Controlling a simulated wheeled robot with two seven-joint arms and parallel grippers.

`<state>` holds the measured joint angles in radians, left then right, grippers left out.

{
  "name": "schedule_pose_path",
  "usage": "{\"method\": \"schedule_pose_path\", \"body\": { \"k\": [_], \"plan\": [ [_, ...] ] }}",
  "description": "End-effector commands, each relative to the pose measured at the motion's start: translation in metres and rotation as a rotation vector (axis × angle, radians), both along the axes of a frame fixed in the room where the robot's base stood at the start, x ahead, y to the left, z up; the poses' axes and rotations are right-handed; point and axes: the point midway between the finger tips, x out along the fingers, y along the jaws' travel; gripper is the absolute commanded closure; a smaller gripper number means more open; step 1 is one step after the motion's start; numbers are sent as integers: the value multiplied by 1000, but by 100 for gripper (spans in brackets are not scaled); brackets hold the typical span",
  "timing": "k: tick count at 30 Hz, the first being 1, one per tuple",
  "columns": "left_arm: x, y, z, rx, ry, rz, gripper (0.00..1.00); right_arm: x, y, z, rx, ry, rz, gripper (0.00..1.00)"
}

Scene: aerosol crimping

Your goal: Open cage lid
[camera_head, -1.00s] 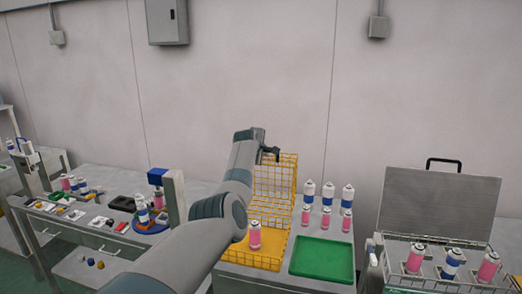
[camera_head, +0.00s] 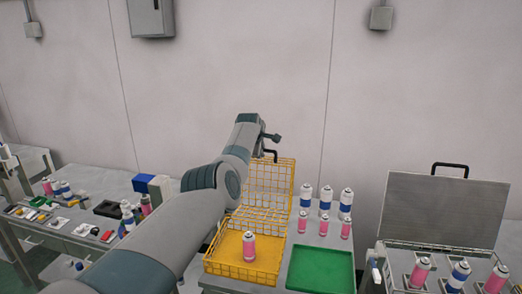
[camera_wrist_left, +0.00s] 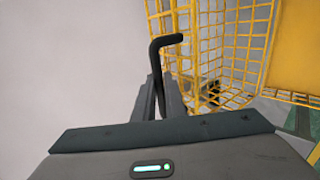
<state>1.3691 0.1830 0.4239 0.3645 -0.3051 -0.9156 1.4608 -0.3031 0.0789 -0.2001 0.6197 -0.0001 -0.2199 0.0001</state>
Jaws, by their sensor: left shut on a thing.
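The yellow wire cage (camera_head: 235,268) stands on the bench, its inside open to view from above. Its yellow mesh lid (camera_head: 268,183) is raised and stands up at the cage's back edge; its mesh also fills the upper right of the left wrist view (camera_wrist_left: 228,50). The lid's black bent handle (camera_wrist_left: 164,42) sits between the fingers of my left gripper (camera_wrist_left: 160,98), which is shut on it. In the head view my left arm reaches over from the left to the lid's top edge. My right gripper is not in view.
A pink-and-white can (camera_head: 249,247) stands inside the cage. A green tray (camera_head: 320,270) lies to its right, with several cans behind it. An open grey-lidded case (camera_head: 445,210) with cans stands at the right. A cluttered bench is at the left.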

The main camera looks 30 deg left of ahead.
Motion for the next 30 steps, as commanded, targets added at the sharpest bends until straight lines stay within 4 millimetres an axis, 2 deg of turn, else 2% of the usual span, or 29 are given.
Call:
{"method": "schedule_pose_path", "body": {
  "k": [3, 4, 6, 21, 30],
  "plan": [
    [-1, 0, -4, -3, 6, 0, 100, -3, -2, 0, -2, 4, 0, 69],
    [-1, 0, -4, -3, 6, 0, 85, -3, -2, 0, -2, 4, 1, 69],
    [-1, 0, -3, -2, 5, -1, 71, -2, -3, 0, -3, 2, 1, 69],
    [-1, -1, 2, 0, -1, 0, 71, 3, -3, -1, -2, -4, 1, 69],
    [-8, -2, 10, 1, -2, 2, 71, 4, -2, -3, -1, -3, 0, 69]
  ]
}}
